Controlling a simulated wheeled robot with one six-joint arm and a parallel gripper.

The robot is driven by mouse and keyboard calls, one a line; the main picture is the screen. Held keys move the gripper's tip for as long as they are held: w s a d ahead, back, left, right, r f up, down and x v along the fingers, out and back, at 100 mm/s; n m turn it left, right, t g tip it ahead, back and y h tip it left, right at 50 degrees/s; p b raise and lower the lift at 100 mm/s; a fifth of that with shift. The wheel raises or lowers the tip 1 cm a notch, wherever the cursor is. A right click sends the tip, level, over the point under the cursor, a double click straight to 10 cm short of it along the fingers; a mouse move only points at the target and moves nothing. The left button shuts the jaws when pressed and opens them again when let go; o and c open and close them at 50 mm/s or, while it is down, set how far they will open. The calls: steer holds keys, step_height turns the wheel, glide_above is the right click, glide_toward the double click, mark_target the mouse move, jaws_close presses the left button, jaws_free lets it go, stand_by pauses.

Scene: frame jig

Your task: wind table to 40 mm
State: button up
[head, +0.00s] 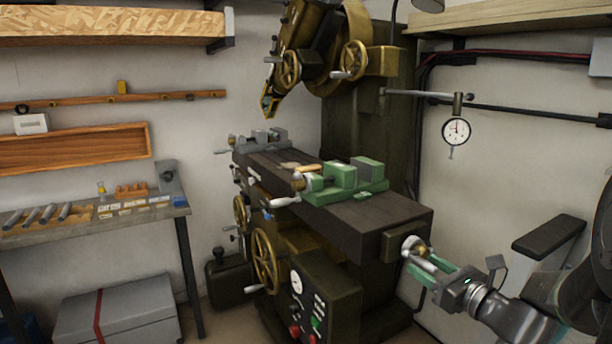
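The dark milling machine table (375,222) runs from the back left to the front right. A crank with a pale handle (414,247) is on its right end. My gripper (428,267), with green fingers, reaches in from the right at this crank. The handle's grip seems to lie at or between the fingertips; I cannot tell whether they are closed on it. A dial gauge (457,131) hangs on a rod right of the column; its reading is too small to tell. A brass handwheel (264,262) is on the machine's front.
A green vise (345,185) and a grey vise (263,139) sit on the table. A control box (311,295) stands in front of the machine. A side bench (95,222) with tools is at left, a grey chest (117,312) below it.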

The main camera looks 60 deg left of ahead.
steer(key=d, duration=0.7)
steer(key=shift+s+d, duration=0.25)
steer(key=shift+d, duration=0.05)
steer(key=shift+a, duration=0.2)
steer(key=a, duration=0.7)
steer(key=shift+w+a+r+p, duration=0.2)
steer(key=shift+w+r+p, duration=0.2)
steer(key=shift+w+d+r+p, duration=0.15)
steer(key=shift+w+r+p, duration=0.25)
steer(key=shift+r+p, duration=0.2)
